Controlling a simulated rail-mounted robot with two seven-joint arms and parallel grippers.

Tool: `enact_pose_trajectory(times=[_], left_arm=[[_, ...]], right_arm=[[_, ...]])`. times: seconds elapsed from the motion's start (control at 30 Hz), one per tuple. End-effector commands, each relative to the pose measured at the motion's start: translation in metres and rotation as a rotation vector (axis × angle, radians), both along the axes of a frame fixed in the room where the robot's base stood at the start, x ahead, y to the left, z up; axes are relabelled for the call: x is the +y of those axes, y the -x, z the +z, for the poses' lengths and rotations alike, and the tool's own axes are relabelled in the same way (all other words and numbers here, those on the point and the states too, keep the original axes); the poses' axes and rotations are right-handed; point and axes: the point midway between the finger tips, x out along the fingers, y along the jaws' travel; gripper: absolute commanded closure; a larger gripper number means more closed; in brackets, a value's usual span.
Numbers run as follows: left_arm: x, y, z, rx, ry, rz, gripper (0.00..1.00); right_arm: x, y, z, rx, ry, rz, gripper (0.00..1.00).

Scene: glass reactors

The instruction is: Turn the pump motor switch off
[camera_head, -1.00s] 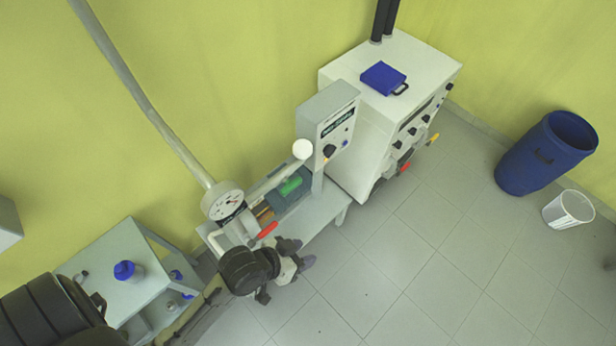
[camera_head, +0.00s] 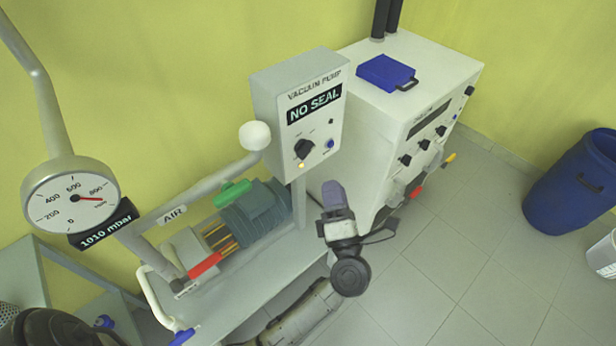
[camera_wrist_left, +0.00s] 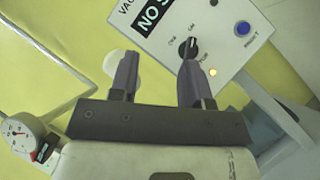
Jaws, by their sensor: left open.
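The vacuum pump control box (camera_head: 300,108) is a light grey panel reading "NO SEAL". Its black rotary switch (camera_head: 304,149) sits on the lower front face, with a lit amber lamp (camera_head: 301,165) below it and a blue button (camera_head: 330,144) to its right. My left gripper (camera_head: 334,194) is below and to the right of the box, apart from it. In the left wrist view the open, empty fingers (camera_wrist_left: 157,72) point toward the panel, and the switch (camera_wrist_left: 188,47) shows just beyond the right finger. My right gripper is not in view.
A white ball knob (camera_head: 255,135) is left of the box. A gauge (camera_head: 72,198) stands at left. A white cabinet (camera_head: 420,90) stands close behind at right.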

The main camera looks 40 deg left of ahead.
Motion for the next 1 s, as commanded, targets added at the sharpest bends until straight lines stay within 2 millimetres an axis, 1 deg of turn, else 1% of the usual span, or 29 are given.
enact_pose_trajectory(times=[0.03,0.1,0.2,0.3,0.47,0.8,1.0], left_arm=[[0.002,-0.001,-0.022,-0.003,0.055,0.03,0.56],[0.004,-0.002,-0.036,-0.002,0.119,0.068,0.56],[0.006,-0.002,-0.049,0.002,0.184,0.105,0.56],[0.008,-0.003,-0.055,0.005,0.219,0.127,0.56],[0.022,-0.009,-0.055,0.006,0.234,0.139,0.56],[0.076,-0.038,-0.043,0.006,0.232,0.138,0.56],[0.103,-0.052,-0.036,0.006,0.23,0.138,0.56]], right_arm=[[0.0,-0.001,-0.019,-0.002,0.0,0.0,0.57],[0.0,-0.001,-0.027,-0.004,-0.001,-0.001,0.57],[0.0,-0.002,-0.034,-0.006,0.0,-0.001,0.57],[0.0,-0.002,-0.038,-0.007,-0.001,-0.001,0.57],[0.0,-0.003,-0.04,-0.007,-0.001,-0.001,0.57],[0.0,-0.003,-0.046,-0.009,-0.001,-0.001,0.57],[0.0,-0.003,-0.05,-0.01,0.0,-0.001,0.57]])
